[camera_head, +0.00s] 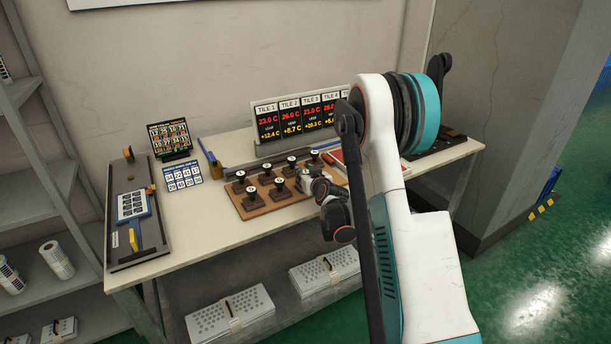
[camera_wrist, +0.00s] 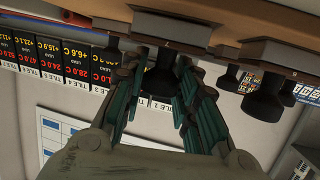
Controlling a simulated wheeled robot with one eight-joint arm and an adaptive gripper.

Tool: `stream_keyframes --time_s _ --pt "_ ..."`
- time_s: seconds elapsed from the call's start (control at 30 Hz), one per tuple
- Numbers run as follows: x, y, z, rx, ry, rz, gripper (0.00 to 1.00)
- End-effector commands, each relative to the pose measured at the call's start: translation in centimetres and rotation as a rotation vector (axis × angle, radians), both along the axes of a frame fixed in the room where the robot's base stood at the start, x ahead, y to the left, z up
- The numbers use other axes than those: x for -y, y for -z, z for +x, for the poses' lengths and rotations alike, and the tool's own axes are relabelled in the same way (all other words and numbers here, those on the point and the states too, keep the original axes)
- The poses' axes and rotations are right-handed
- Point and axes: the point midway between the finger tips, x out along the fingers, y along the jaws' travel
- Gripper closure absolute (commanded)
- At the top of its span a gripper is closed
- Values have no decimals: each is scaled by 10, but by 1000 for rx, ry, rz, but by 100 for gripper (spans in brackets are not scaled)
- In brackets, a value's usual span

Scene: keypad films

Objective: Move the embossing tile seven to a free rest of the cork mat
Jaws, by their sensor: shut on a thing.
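The cork mat (camera_head: 262,208) lies on the table and bears several embossing tiles with black knobs and pale numbered tops, in two rows. My gripper (camera_head: 314,184) is at the right end of the front row. In the wrist view, which looks upside down, my gripper (camera_wrist: 162,88) has its teal-padded fingers on both sides of a black knob (camera_wrist: 161,82) and is shut on it. I take this for tile seven, but its number is hidden. I cannot tell whether its base touches the mat. Other black-knobbed tiles (camera_wrist: 264,100) stand beside it.
A tile temperature display (camera_head: 290,122) stands behind the mat. A keypad fixture (camera_head: 137,215) lies at the table's left, with a number card (camera_head: 182,177) and a small code screen (camera_head: 170,138) nearby. Neighbouring tiles stand close to my fingers. The table's front strip is clear.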

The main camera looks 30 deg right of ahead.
Motion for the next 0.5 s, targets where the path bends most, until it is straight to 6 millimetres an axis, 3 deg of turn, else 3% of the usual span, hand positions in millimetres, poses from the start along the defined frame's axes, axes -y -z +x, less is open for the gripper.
stream_keyframes --time_s 0.13,0.17,0.23,0.5 --pt "0 2 0 0 0 0 100" --pt "0 3 0 0 0 0 70" --pt "0 2 0 0 0 0 54" --pt "0 2 0 0 0 0 52"
